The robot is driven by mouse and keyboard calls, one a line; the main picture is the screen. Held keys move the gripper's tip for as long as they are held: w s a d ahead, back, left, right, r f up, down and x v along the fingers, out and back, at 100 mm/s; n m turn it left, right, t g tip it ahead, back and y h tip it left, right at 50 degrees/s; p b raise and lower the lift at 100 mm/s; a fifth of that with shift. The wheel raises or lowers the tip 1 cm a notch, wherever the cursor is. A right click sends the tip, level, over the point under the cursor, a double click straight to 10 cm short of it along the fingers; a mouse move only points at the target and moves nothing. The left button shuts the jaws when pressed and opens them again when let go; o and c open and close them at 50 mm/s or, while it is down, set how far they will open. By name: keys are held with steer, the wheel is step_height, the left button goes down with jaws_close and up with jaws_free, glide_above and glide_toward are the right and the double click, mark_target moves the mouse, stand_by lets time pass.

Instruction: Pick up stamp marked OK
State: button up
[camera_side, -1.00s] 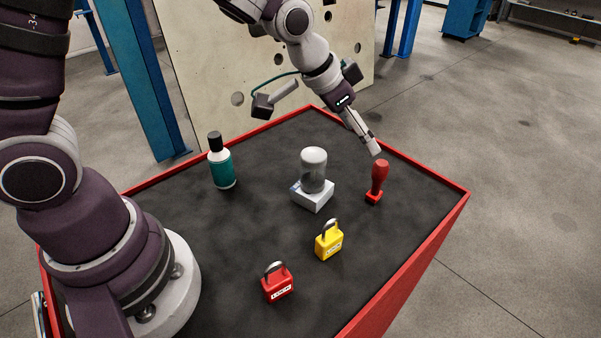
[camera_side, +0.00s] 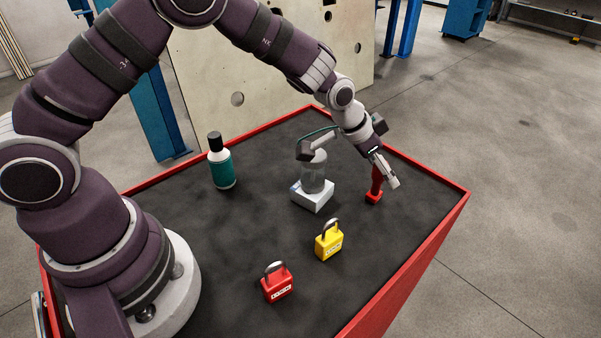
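My gripper (camera_side: 386,180) is down at the stamp's handle, pointing downward. Its near finger covers the upper part of the handle. I cannot tell whether the fingers touch the handle or how wide apart they are.
A grey-domed device on a white base (camera_side: 312,197) stands just left of my gripper. A yellow padlock (camera_side: 329,243), a red padlock (camera_side: 278,285) and a teal bottle (camera_side: 221,168) stand apart. A raised red rim (camera_side: 430,173) edges the table (camera_side: 230,245).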

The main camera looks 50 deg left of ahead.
jaws_close()
